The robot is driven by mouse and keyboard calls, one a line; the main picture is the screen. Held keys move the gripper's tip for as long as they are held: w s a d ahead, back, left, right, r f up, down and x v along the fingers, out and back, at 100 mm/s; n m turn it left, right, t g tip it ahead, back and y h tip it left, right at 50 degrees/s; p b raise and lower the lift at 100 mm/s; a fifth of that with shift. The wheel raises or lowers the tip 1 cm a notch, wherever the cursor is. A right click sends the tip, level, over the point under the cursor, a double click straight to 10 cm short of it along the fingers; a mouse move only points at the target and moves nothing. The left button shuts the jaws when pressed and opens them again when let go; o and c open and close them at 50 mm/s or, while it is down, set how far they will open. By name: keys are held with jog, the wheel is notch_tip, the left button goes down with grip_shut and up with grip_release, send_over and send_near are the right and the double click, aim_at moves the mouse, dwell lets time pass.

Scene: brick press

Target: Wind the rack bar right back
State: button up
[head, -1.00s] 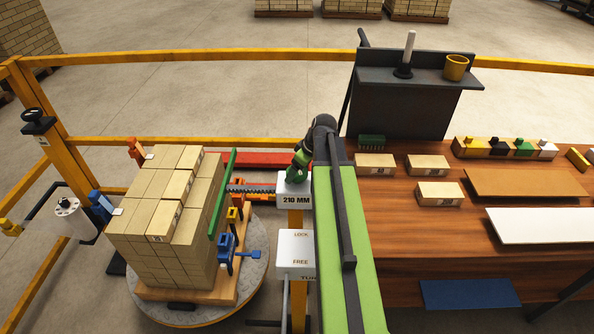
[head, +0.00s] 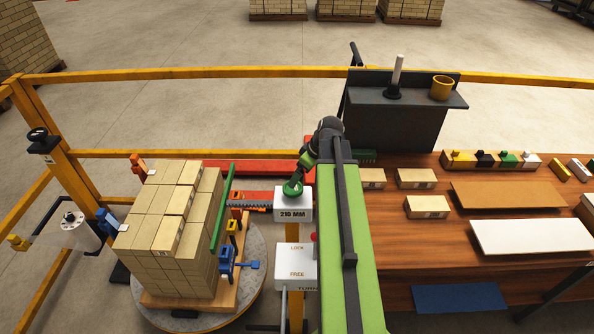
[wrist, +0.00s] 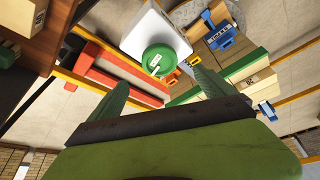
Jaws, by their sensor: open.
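The rack bar (head: 250,205) is a dark toothed bar between the long green plate (head: 222,210) and a white box marked 210 MM (head: 293,214). The plate stands close along the right side of the brick stack (head: 172,225). A round green knob with a white mark sits on the box and shows in the wrist view (wrist: 158,62). My gripper (wrist: 158,76) is open, its two green fingers pointing towards the knob with the knob seen between their tips.
A blue clamp (head: 226,262) stands by the pallet. A wooden bench (head: 400,240) with bricks and boards fills the right. Yellow rails (head: 110,154) edge the area.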

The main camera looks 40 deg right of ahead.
jog(key=p+v, duration=0.5)
jog(key=v, duration=0.2)
jog(key=shift+r, duration=0.35)
